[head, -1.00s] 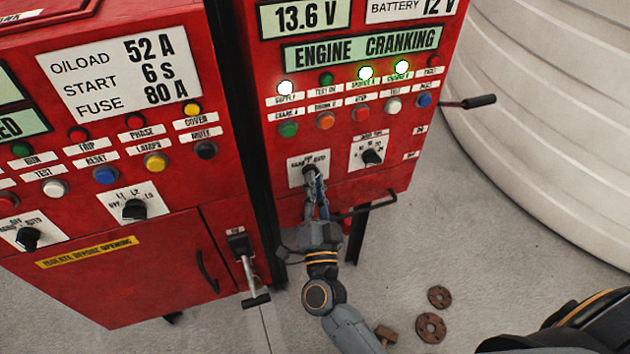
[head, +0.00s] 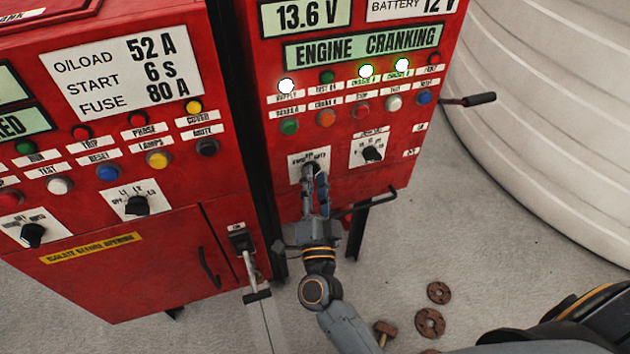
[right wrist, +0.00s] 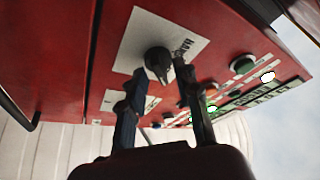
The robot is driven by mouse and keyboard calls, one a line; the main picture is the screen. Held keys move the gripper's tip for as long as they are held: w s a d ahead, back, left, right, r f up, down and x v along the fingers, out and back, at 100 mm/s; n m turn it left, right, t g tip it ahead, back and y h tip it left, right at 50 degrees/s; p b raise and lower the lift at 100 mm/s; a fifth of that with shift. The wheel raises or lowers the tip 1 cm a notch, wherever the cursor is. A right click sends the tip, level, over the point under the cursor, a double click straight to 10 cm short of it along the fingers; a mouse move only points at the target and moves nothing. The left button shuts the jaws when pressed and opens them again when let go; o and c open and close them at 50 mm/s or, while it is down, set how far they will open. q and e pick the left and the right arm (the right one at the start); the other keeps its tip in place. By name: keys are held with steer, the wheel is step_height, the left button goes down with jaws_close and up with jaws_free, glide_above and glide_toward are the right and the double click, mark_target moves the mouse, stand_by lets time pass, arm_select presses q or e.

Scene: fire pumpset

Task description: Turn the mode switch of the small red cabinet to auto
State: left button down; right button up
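The small red cabinet (head: 345,185) stands right of a larger red cabinet in the head view. Its mode switch (head: 312,168) is a black knob on a white plate low on the front, partly covered by my right gripper. In the right wrist view the knob (right wrist: 158,60) shows between the two fingertips, with "HAND" printed beside it. My right gripper (head: 315,180) is at the switch, and its fingers (right wrist: 160,75) are apart, with gaps visible beside the knob. I cannot tell whether a fingertip touches it, nor its exact setting. My left gripper is not in view.
A rotary switch (head: 372,152) sits right of the mode switch, with lamps and buttons above. A black handle (head: 367,203) juts out below right. The larger cabinet (head: 110,250) stands left with a lever (head: 250,265). Rusty discs (head: 430,322) lie on the floor.

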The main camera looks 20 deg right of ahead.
steer(key=shift+s, duration=0.1)
steer(key=v, duration=1.2)
steer(key=shift+f, duration=0.1)
